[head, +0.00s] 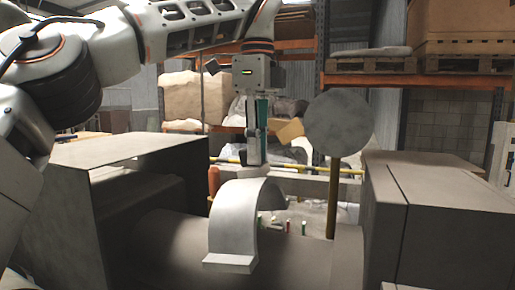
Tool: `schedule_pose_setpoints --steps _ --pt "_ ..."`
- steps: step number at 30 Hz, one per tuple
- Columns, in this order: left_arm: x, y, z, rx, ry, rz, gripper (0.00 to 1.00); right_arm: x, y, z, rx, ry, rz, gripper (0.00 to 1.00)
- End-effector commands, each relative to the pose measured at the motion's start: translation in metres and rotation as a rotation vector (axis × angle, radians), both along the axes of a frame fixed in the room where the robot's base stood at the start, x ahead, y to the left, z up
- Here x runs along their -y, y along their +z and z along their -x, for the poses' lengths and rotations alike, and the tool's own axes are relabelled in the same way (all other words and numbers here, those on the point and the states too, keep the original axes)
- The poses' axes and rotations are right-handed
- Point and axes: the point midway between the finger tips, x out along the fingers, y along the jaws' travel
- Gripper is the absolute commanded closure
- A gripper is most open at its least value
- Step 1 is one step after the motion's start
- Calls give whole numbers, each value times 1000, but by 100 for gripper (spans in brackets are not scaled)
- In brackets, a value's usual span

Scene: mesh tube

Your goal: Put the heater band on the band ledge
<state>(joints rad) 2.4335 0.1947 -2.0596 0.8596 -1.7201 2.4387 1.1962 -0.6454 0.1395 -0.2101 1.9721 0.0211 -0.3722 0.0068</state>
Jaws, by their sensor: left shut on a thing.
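The heater band (232,211) is a pale grey curved strip, arched like an upside-down U, with a flat flange at its lower front end. My left gripper (256,163) points straight down at the top of the band and is shut on it. The band appears in front of and over the thick horizontal tube (185,243); I cannot tell whether they touch. I cannot make out the band ledge with certainty. My right gripper is not in view.
Large box-shaped housings stand at left (135,200) and right (435,215) of the tube. A round grey disc (338,122) on a brown post (333,195) rises right of my gripper. Small coloured items (289,227) lie behind the band. Pallet shelving (420,80) stands far back.

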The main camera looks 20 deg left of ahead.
Motion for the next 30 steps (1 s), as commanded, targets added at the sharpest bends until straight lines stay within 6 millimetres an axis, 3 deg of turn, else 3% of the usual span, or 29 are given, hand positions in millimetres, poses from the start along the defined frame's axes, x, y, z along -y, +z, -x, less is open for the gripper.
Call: schedule_pose_setpoints --steps 30 --pt "0 -8 1 3 -1 2 100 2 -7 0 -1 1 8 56"
